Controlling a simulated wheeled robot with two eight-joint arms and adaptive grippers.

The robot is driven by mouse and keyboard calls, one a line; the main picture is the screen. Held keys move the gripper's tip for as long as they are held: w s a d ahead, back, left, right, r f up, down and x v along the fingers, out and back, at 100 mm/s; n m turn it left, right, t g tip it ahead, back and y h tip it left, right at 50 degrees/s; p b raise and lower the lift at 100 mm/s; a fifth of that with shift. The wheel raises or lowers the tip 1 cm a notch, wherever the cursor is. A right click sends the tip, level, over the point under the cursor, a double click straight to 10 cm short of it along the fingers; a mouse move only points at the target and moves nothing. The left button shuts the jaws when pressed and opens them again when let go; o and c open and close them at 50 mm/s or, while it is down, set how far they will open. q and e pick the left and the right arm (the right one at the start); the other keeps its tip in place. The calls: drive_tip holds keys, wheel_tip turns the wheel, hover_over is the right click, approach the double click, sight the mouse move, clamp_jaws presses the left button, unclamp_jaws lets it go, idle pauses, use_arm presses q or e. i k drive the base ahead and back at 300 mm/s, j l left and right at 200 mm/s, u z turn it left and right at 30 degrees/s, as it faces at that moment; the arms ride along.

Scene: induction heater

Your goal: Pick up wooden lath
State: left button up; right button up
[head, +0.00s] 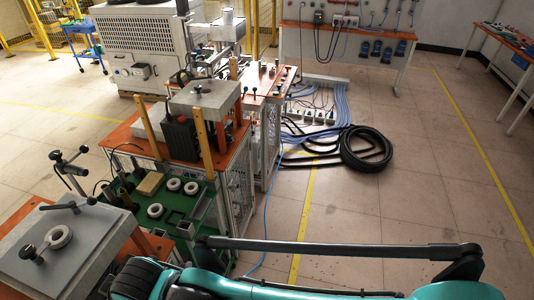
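The left strip (148,130) is slightly tilted, and the right strip (205,145) stands at the front right corner. Both are beside a grey block-topped fixture (203,94) with a black finned unit (180,138) under it. I cannot tell which strip is the task's lath, or how they are held. Teal and black links of my own arm cross the bottom of the picture. Neither of my grippers can be made out.
A green tray (180,232) with white rings and a tan block (151,183) lies in front of the workstation. A grey plate with a clamp (60,255) is at lower left. A coiled black hose (366,150) and cables lie on the floor. Floor at right is clear.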

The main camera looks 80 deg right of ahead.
sight(198, 112)
drive_tip(key=z, duration=2.1)
drive_tip(key=i+l+u, duration=0.1)
drive_tip(key=u, duration=0.3)
drive_tip(key=l+u, duration=0.15)
drive_tip(key=u, duration=0.3)
drive_tip(key=i+l+u, duration=0.1)
drive_tip(key=u, duration=0.3)
